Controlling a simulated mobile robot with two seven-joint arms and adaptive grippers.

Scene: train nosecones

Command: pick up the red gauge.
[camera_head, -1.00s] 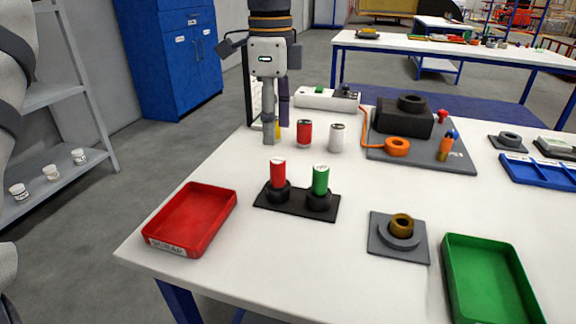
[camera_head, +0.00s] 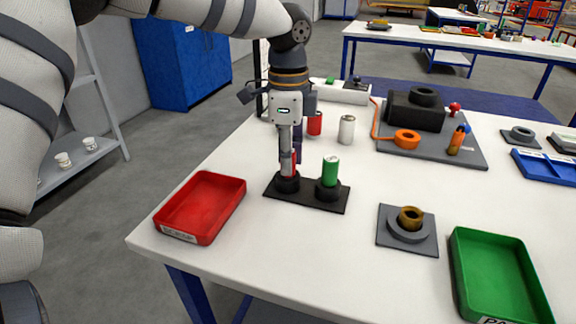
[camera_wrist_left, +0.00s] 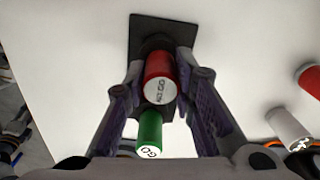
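The red gauge (camera_wrist_left: 160,75) stands upright in the left black socket of a small dark base plate (camera_head: 338,205). In the head view the red gauge (camera_head: 294,162) is mostly hidden behind a finger. My left gripper (camera_wrist_left: 162,66) points down over it, one finger on each side, open, with small gaps that appear to remain beside it. The left gripper (camera_head: 292,160) also shows in the head view. The green gauge (camera_head: 331,171) stands in the right socket, close beside the fingers. My right gripper is not in view.
A red tray (camera_head: 203,208) lies at the table's left edge, and a green tray (camera_head: 497,275) at the front right. A grey block with a brass ring (camera_head: 410,218) sits between. Red (camera_head: 315,124) and white (camera_head: 346,130) cylinders stand behind the gripper.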

